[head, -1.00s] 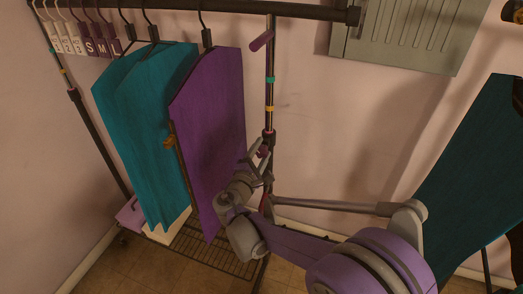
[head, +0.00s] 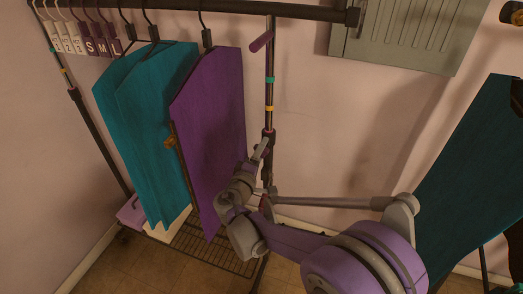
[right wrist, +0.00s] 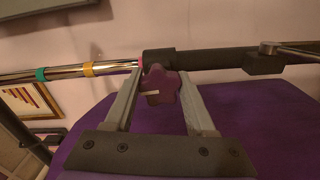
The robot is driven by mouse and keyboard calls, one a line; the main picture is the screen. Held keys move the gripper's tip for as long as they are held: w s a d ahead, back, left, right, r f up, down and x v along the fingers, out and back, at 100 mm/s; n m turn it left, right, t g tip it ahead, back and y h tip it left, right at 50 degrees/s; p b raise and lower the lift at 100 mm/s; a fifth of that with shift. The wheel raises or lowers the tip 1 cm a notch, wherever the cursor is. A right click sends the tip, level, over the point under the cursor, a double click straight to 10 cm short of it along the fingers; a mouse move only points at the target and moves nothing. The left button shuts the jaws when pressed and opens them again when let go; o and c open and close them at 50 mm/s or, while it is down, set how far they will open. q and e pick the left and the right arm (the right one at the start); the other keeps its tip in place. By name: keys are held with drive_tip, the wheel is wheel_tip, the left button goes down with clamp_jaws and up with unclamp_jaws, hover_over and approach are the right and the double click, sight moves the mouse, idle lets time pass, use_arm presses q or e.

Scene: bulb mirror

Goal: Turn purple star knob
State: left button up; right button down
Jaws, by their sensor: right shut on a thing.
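The purple star knob (right wrist: 160,86) sits on the dark collar of the rack's upright post, with a pale mark across its face. In the right wrist view it lies between the two grey fingers of my right gripper (right wrist: 163,78), which is shut on it. In the head view my right gripper (head: 263,152) is at the post collar, just right of the purple garment. The knob is mostly hidden by the gripper there. My left gripper is not in view.
A purple garment (head: 210,130) and teal garments (head: 145,125) hang from the rack's top bar (head: 225,7), close left of my gripper. The chrome post (head: 270,90) carries green and yellow bands. A grey wall panel (head: 400,35) is at upper right. A wire shelf (head: 215,250) lies below.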

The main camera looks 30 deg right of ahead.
idle(0.5)
drive_tip(key=shift+c, duration=1.2)
unclamp_jaws()
drive_tip(key=shift+s+a, duration=0.1)
drive_tip(key=v, duration=1)
drive_tip(key=shift+s+a, duration=0.2)
drive_tip(key=shift+s, duration=0.05)
drive_tip(key=shift+d, duration=0.1)
